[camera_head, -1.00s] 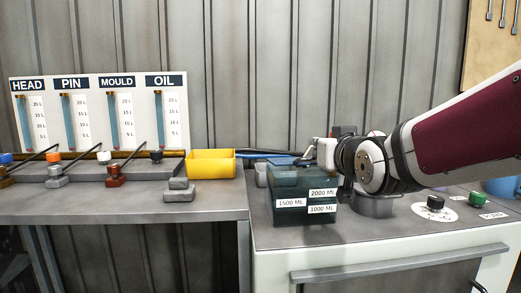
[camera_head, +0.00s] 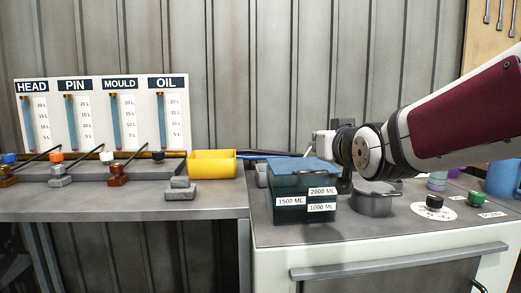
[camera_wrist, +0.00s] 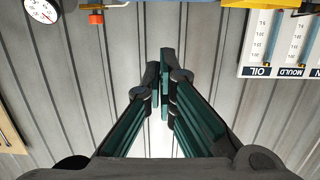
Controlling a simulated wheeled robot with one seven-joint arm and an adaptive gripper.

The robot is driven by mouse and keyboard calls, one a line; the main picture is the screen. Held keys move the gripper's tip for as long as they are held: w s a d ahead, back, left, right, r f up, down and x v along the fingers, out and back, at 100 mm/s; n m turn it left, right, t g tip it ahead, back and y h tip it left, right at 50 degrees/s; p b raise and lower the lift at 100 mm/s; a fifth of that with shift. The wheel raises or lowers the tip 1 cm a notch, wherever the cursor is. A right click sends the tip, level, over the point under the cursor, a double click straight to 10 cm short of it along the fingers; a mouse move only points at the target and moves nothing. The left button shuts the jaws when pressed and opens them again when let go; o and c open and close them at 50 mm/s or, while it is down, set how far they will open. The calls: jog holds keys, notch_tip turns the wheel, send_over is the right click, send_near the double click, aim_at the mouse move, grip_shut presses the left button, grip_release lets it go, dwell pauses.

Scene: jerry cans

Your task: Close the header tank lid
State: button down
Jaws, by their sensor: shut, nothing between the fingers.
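The header tank appears to be the dark teal box (camera_head: 290,207) on the right-hand cabinet, with 1500 ML, 2000 ML and 1000 ML labels on its front. A flat blue lid (camera_head: 297,165) lies across its top and looks about level. Whether it is fully seated cannot be told. My gripper (camera_wrist: 164,78) is shut and empty in the wrist view, its fingers together in front of the wall. In the head view my wrist is above and right of the tank's back edge; the fingertips are not clear there. The tank is not recognisable in the wrist view.
A grey lidded pot (camera_head: 375,202) stands right of the tank, under my arm. A dial with a black knob (camera_head: 434,203) and a green knob (camera_head: 476,198) are farther right. A yellow bin (camera_head: 212,164) and grey blocks (camera_head: 180,190) are on the left bench.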

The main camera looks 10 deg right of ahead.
jog(key=s+f+g, duration=0.4)
jog(key=s+f, duration=0.4)
jog(key=s, duration=0.3)
jog(key=s+f+g, duration=0.5)
jog(key=s+f, duration=0.4)
jog(key=s, duration=0.3)
jog(key=s+f+g, duration=0.3)
jog(key=s+g, duration=0.4)
jog(key=s, duration=1.2)
notch_tip(320, 180, up, 32)
jog(key=t+p, duration=0.3)
jog(key=p, duration=2.8)
jog(key=shift+w+r+t+p, duration=0.25)
jog(key=shift+w+t+p, duration=0.05)
jog(key=shift+t+p, duration=0.1)
